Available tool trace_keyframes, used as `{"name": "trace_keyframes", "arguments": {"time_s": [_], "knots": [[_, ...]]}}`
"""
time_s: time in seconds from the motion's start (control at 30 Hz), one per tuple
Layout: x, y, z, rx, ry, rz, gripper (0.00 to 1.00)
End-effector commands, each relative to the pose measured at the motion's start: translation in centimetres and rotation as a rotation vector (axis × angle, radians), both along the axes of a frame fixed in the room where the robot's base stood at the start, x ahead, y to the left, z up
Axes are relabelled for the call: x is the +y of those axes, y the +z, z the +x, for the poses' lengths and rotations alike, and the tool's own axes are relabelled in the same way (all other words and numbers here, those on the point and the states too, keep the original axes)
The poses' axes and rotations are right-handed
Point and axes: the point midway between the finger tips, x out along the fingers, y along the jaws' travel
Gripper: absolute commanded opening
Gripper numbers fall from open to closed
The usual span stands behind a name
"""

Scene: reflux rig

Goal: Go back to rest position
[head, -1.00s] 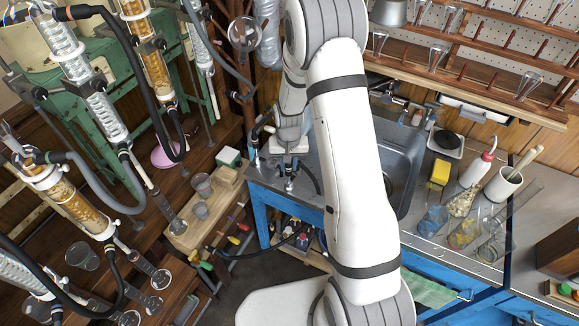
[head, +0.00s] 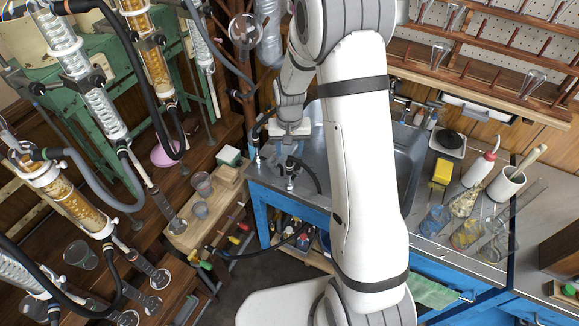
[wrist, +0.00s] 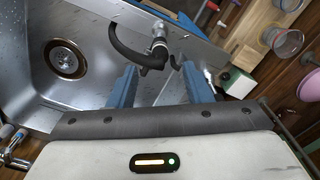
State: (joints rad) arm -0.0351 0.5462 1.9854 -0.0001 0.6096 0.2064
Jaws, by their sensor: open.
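In the wrist view my gripper (wrist: 160,84) has its two blue fingers spread wide apart, with nothing held between them. It points down over the metal bench beside the sink (wrist: 30,95). A black hose on a metal tap (wrist: 158,47) shows beyond the fingers, apart from them as far as I can tell. In the head view the white end of my arm is above the left side of the steel bench, and the fingertips are too small to make out there. My upper arm hides part of the sink (head: 408,160).
Glass condensers (head: 85,80) and a green frame (head: 115,65) stand at the left. Beakers (head: 202,183) stand on a wooden block. At the right are a yellow sponge (head: 442,171), a wash bottle (head: 478,169) and a mortar (head: 506,184). A wooden glassware rack (head: 480,75) hangs behind.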

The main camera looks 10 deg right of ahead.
Motion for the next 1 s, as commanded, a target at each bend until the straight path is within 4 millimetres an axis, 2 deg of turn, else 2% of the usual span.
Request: {"name": "trace_keyframes", "arguments": {"time_s": [0.13,0.43,0.57,0.67,0.8,1.0], "knots": [[0.0,1.2,0.0,-0.001,0.0,0.0,0.45],[0.0,1.7,-0.1,-0.003,0.001,0.0,0.45],[-0.2,5.3,-1.5,-0.034,0.014,0.0,0.45],[-0.5,8.8,-3.5,-0.066,0.032,0.001,0.45],[-0.8,13.3,-6.9,-0.108,0.059,-0.002,0.45],[-1.2,18.1,-12.5,-0.17,0.097,-0.007,0.45]]}}
